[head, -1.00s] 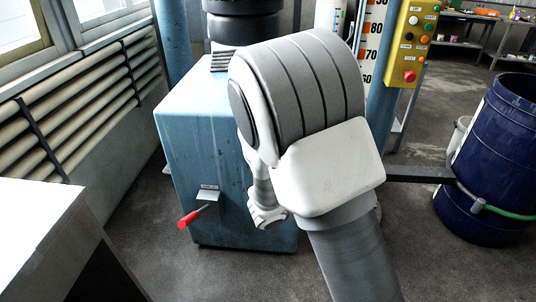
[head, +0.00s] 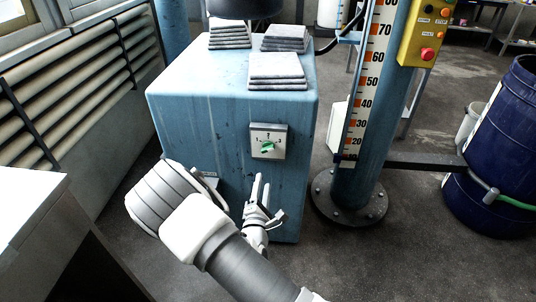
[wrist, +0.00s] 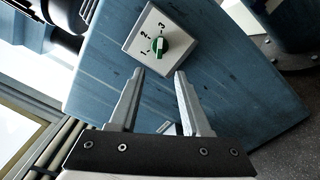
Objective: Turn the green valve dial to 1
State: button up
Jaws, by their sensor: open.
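The green valve dial (head: 267,146) sits on a pale square plate (head: 280,152) on the front of the blue cabinet (head: 225,110). In the wrist view the green dial (wrist: 159,46) has a white stripe, and the plate (wrist: 176,57) carries the marks 1, 2 and 3. The dial's handle looks lined up nearer to 3 than to 1, though its pointing end is hard to tell. My gripper (head: 262,183) is below the dial in the head view. In the wrist view my gripper (wrist: 160,73) is open and empty, its fingertips short of the dial.
A blue column with a height scale (head: 362,100) stands right of the cabinet on a round base. A yellow button box (head: 424,35) is fixed to it. A blue drum (head: 500,150) stands at far right, and a white table (head: 30,210) at left. Stacked slabs (head: 278,70) lie on the cabinet.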

aim_at(269, 150)
jog(key=w+b, duration=0.1)
jog(key=w, duration=0.4)
jog(key=w+b, duration=0.1)
jog(key=w, duration=0.4)
jog(key=w+b, duration=0.1)
jog(key=w, duration=0.4)
jog(key=shift+d, duration=0.3)
grip_shut()
